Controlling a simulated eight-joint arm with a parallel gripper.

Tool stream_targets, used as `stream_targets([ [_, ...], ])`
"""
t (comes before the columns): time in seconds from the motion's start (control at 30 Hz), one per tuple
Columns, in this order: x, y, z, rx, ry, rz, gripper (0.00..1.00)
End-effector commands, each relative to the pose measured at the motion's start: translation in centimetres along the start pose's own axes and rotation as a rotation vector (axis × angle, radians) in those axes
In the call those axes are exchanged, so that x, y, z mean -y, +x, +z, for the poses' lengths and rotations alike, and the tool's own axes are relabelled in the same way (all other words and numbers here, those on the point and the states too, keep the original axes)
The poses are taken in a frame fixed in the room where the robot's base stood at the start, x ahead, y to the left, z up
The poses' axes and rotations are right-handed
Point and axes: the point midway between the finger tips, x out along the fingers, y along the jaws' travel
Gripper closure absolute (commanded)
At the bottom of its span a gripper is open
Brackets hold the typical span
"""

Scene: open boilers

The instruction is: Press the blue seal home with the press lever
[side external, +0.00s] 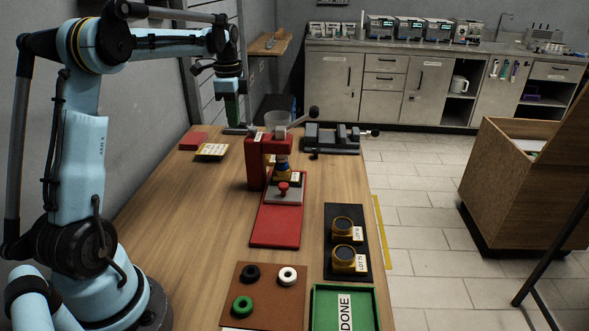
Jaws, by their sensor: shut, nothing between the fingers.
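The red press (256,172) stands on the far half of the wooden table. Its lever (300,121) slants up to the right and ends in a dark knob (314,112). The blue seal (283,167) shows as a small blue band under the press head, above a yellow part (282,177); I cannot tell how deep it sits. My gripper (238,130) points down just behind and left of the press, apart from the lever. It is shut and empty, and its tips are small in this view.
A red base plate (276,226) with a red knob (283,188) runs forward from the press. A brown mat (262,305) holds black, white and green rings. A black tray (345,221) holds two yellow-rimmed parts, beside a green DONE tray (374,309). A dark vise (331,139) stands behind right.

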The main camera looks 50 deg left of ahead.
Motion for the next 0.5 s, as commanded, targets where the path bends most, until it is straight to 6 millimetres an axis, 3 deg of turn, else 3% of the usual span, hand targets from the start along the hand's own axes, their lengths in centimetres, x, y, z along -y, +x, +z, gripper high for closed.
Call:
stream_targets([
  [0.5,0.02,0.43,0.2,0.0,-0.001,0.0,1.0],
])
